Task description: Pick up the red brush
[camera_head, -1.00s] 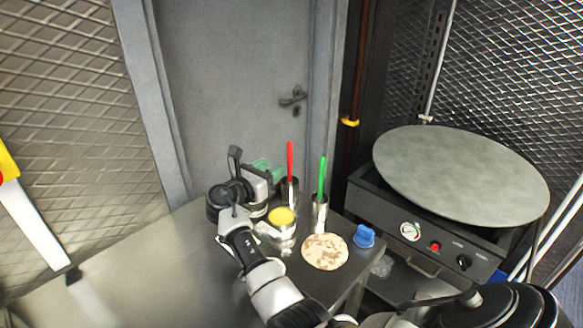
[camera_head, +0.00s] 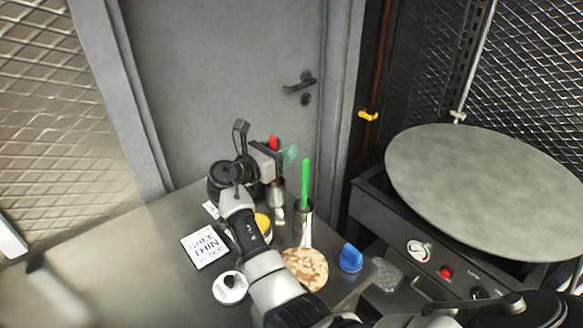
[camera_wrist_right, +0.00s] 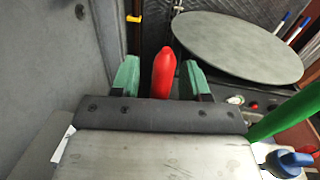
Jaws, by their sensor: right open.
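The red brush (camera_head: 274,142) stands in a metal cup (camera_head: 276,192) at the far end of the steel table. My right gripper (camera_head: 283,157) is at the brush's handle and hides part of it in the head view. In the right wrist view, the red handle (camera_wrist_right: 164,72) stands between the two green fingers of my open right gripper (camera_wrist_right: 161,77). A gap shows on each side of the handle. My left gripper is not in view.
A green brush (camera_head: 305,182) stands in a second metal cup (camera_head: 303,222) just to the right. A flatbread (camera_head: 305,268), a blue object (camera_head: 350,258), a yellow-topped bowl (camera_head: 263,224) and a lettered card (camera_head: 206,246) are nearby. A round griddle (camera_head: 480,185) is on the right.

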